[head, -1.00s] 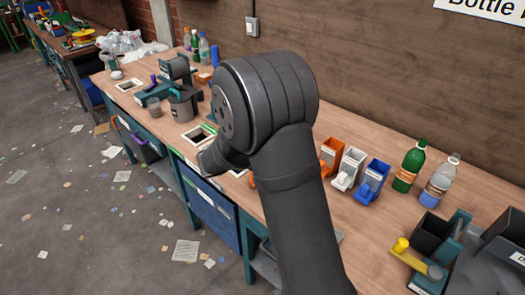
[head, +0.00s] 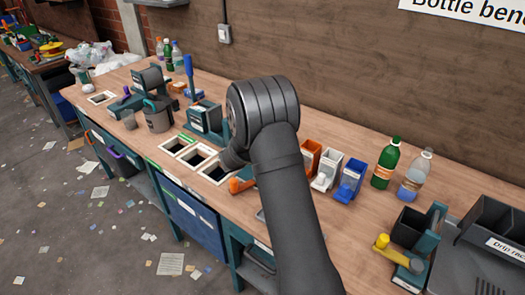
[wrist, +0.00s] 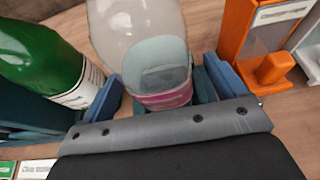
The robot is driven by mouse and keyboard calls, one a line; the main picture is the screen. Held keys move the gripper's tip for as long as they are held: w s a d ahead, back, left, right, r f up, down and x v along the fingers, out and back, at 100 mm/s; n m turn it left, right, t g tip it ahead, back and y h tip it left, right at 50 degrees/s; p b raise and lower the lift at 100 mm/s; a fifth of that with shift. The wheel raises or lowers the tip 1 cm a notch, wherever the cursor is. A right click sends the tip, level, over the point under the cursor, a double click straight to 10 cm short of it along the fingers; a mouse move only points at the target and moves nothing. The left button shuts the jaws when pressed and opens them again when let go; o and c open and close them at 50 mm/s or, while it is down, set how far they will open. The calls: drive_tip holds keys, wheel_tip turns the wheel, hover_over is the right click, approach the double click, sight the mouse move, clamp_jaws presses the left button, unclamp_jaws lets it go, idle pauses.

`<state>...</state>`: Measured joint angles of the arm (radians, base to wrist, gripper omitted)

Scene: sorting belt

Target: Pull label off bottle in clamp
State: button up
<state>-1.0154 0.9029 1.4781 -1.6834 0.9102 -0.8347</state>
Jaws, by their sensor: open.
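A clear bottle (wrist: 140,30) with a pink and pale label band (wrist: 165,97) shows in the wrist view, between the fingers of my gripper (wrist: 164,72). My gripper is open, one blue finger on each side of the bottle near the label. I cannot tell whether either finger touches it. Dark teal parts beside the fingers may belong to the clamp, but its hold on the bottle is not clear. A green bottle (wrist: 40,62) with a white label is close on the left. In the head view my arm hides the gripper and this bottle.
An orange dispenser (wrist: 262,35) is close on the right in the wrist view. The head view shows a green bottle (head: 386,163) and a clear one (head: 415,175) on the right, several bench openings (head: 196,157), and a black drip rack (head: 490,220).

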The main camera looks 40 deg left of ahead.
drive_tip(key=shift+w+f, duration=0.2)
drive_tip(key=shift+w, duration=0.2)
drive_tip(key=shift+c, duration=0.2)
drive_tip(key=c, duration=1)
drive_tip(key=shift+o, duration=0.8)
drive_tip(key=shift+r, duration=1.55)
drive_tip(key=shift+r, duration=2.5)
drive_tip(key=shift+r, duration=2.5)
